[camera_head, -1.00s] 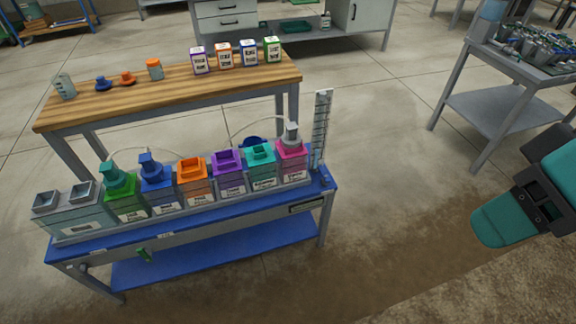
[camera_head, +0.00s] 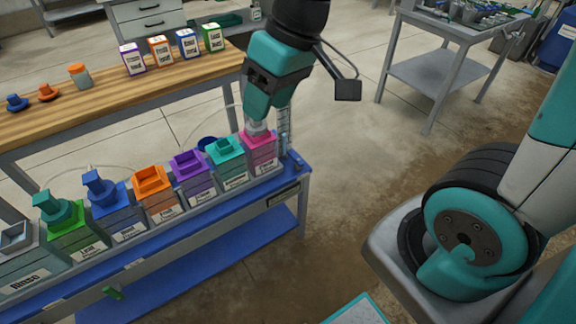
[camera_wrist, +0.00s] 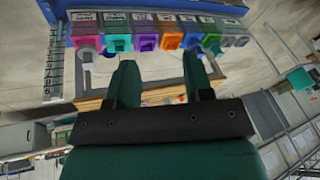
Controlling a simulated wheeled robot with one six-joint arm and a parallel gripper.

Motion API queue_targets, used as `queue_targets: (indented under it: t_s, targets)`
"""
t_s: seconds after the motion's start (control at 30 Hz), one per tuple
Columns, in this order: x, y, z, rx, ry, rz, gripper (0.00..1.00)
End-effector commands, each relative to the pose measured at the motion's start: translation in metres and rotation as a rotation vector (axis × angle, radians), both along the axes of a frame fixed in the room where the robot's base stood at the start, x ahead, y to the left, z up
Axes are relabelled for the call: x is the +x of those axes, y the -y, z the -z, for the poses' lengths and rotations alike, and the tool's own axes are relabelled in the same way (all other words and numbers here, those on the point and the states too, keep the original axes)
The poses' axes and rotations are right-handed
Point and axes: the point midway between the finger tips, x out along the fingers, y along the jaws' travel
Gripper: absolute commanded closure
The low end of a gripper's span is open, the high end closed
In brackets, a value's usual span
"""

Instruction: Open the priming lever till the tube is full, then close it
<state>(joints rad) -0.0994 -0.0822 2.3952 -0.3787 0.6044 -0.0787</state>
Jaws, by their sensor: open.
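The clear graduated tube (camera_head: 283,128) stands upright at the bench's right end, partly hidden by my gripper. It also shows at the left of the wrist view (camera_wrist: 55,60); its fill level is unclear.
The blue bench (camera_head: 190,250) bears a row of colored containers, including green (camera_head: 68,240), blue (camera_head: 110,215) and orange (camera_head: 153,190). A wooden table (camera_head: 100,95) with small boxes stands behind. A grey cart (camera_head: 440,75) is at the back right. The floor right of the bench is clear.

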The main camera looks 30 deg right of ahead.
Motion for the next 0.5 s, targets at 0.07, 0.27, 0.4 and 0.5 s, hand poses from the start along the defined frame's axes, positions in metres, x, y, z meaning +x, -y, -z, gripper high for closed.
queue_targets:
  t_s: [0.07, 0.27, 0.4, 0.5]
  targets:
    - [0.044, 0.026, 0.071, -0.02, 0.025, 0.086, 0.53]
    - [0.13, 0.112, 0.183, -0.092, 0.102, 0.27, 0.53]
    - [0.164, 0.17, 0.244, -0.145, 0.139, 0.364, 0.53]
    - [0.176, 0.2, 0.272, -0.173, 0.155, 0.407, 0.53]
